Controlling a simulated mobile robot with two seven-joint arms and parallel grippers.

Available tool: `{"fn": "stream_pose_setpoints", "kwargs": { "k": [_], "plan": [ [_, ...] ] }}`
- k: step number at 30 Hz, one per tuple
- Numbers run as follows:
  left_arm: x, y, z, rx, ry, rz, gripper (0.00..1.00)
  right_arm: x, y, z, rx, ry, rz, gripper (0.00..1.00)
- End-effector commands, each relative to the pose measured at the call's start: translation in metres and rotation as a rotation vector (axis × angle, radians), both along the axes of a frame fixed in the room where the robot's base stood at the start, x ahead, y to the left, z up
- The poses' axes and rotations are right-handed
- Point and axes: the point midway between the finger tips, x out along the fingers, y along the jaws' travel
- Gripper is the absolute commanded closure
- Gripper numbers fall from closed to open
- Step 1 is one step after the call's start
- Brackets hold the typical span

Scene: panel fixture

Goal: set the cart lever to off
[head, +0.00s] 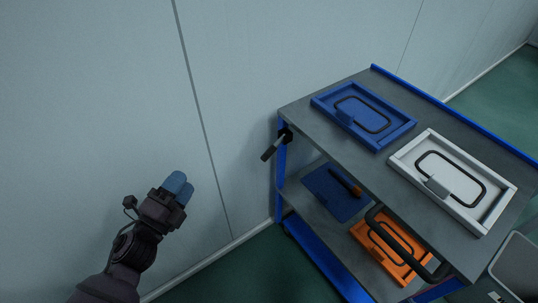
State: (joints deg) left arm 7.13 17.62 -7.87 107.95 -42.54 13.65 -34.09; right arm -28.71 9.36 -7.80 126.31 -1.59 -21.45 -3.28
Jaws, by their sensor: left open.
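The cart (300,110) is a grey two-shelf cart with blue posts and edges, right of centre. Its lever (270,151) is a dark handle on a black pivot at the cart's left corner post, just below the top shelf. The lever slants down and to the left from the pivot; I see no readable off mark. My left gripper (178,187) has two blue-grey fingertips, points up and to the right, and is open and empty. It is left of the lever, clearly apart from it. My right gripper is out of view.
A blue tray (320,102) and a white tray (404,161) lie on the top shelf. The lower shelf holds a blue panel (328,192) and an orange tray (372,249). A black bar handle (372,222) is at the front. The pale wall (90,100) stands behind.

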Motion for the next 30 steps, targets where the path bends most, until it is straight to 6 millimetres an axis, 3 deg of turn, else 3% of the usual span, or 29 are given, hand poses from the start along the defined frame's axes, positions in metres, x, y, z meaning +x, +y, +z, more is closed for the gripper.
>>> {"fn": "stream_pose_setpoints", "kwargs": {
  "k": [1, 3, 9, 15, 22, 30],
  "plan": [
    [0.011, -0.011, -0.019, 0.088, -0.049, -0.047, 0.53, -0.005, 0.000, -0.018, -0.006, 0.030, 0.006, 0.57],
    [0.027, -0.026, -0.023, 0.219, -0.152, -0.111, 0.53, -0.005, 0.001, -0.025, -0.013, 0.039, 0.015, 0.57],
    [0.063, -0.063, -0.042, 0.562, -0.434, -0.275, 0.53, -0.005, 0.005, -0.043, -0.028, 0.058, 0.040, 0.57],
    [0.088, -0.087, -0.061, 0.817, -0.660, -0.400, 0.53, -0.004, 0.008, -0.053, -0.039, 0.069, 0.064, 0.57],
    [0.104, -0.100, -0.070, 0.978, -0.809, -0.475, 0.53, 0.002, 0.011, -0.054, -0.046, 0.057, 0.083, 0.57],
    [0.115, -0.120, -0.068, 1.000, -0.836, -0.484, 0.53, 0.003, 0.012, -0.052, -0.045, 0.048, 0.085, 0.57]
  ]
}}
